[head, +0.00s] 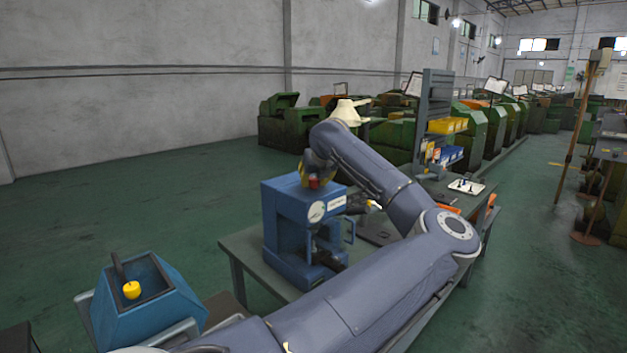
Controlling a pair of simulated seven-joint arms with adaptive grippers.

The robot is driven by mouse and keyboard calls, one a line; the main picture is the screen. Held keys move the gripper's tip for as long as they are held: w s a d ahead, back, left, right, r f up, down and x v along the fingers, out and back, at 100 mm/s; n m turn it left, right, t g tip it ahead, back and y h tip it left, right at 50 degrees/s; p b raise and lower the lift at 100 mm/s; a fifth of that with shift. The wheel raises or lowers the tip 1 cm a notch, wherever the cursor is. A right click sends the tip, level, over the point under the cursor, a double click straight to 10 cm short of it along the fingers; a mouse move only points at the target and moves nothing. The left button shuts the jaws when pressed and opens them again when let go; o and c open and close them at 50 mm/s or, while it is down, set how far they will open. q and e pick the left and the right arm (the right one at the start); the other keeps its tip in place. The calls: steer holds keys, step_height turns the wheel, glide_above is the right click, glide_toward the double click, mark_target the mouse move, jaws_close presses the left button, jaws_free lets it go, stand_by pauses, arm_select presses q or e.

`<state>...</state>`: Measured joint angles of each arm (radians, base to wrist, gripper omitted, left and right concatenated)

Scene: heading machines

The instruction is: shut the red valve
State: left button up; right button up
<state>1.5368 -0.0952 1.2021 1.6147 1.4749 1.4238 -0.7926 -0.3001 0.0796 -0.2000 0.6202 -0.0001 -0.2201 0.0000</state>
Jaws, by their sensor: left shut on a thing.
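The red valve (314,182) is a small red piece on top of a blue machine (285,218) with a round white dial, standing on a grey table in the head view. My left gripper (315,177) points down over the top of this machine. It is shut on the red valve, and its fingers and wrist hide most of the valve. How far the valve is turned cannot be told. My right gripper is out of view.
A blue open-topped box (150,311) with a yellow apple-shaped piece (131,290) stands at the lower left. A shelf rack with yellow bins (447,126) and a white tray (466,187) are behind my arm. Green machines line the back. The floor at left is clear.

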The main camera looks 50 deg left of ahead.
arm_select(q)
steer(key=m+t+h, duration=0.1)
steer(key=m, duration=0.1)
steer(key=m+t+h, duration=0.1)
steer(key=m, duration=0.1)
steer(key=shift+s+a+t, duration=0.1)
steer(key=shift+t, duration=0.2)
steer(key=shift+f+m+t+h, duration=0.1)
steer(key=shift+m+t+h, duration=0.75)
steer(key=shift+m, duration=0.85)
steer(key=shift+h, duration=0.25)
steer(key=o, duration=1.2)
steer(key=v, duration=1.2)
steer(key=shift+w, duration=0.2)
